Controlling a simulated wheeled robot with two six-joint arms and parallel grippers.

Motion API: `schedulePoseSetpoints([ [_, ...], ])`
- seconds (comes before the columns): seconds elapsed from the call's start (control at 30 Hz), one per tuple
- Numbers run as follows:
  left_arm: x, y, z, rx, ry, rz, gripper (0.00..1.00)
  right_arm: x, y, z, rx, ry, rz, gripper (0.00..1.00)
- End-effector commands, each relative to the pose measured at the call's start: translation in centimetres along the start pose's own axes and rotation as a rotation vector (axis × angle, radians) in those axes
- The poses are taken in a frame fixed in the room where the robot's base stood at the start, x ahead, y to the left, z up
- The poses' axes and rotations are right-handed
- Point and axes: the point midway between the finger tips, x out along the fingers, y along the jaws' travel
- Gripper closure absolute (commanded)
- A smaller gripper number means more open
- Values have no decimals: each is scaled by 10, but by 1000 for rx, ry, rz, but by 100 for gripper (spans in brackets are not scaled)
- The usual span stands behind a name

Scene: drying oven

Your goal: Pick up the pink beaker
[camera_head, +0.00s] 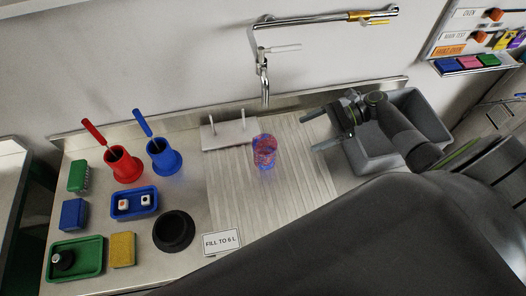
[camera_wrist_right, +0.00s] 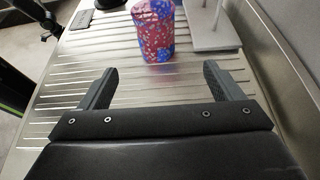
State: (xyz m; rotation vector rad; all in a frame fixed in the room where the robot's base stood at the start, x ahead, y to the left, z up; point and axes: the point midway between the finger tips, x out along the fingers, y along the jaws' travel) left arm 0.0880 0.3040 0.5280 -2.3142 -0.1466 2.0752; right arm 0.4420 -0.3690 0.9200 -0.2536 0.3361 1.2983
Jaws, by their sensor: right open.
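The pink beaker (camera_head: 265,151), patterned in pink-red and blue, stands upright on the ribbed draining area of the counter. It also shows at the top of the right wrist view (camera_wrist_right: 154,30), ahead of the fingers and roughly between them. My right gripper (camera_head: 316,132) is open and empty, to the right of the beaker and apart from it. In the right wrist view its two fingers (camera_wrist_right: 160,86) are spread wide with bare ribbed metal between them. My left gripper is not in view.
A white peg stand (camera_head: 229,134) is close behind the beaker. A grey basin (camera_head: 421,110) lies under my right arm. Red (camera_head: 124,168) and blue (camera_head: 164,160) holders with brushes, trays and a black round dish (camera_head: 174,231) are at left. A tap (camera_head: 263,85) hangs above.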

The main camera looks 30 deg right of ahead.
Motion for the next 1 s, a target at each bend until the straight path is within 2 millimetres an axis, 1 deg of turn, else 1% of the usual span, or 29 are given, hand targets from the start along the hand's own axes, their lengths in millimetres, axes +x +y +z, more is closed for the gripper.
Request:
schedulePoseSetpoints([
  [0.03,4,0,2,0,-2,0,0,12,0,-1,-2,-6,1,13],
  [0.1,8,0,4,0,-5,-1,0,28,1,-2,-4,-6,3,13],
  [0.3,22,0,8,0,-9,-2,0,73,1,-2,-7,-5,2,13],
  [0.4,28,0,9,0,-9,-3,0,91,1,-2,-6,-4,2,13],
  [0.5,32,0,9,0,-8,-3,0,103,1,-1,-5,-2,2,13],
  [0.67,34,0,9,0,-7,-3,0,112,2,0,-5,0,1,13],
  [0.73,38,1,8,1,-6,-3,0,119,3,-1,-5,-1,2,13],
  [0.9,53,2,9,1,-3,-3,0,146,7,-1,-7,-3,2,13],
  [1.0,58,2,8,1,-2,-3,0,157,7,-1,-6,-2,2,13],
])
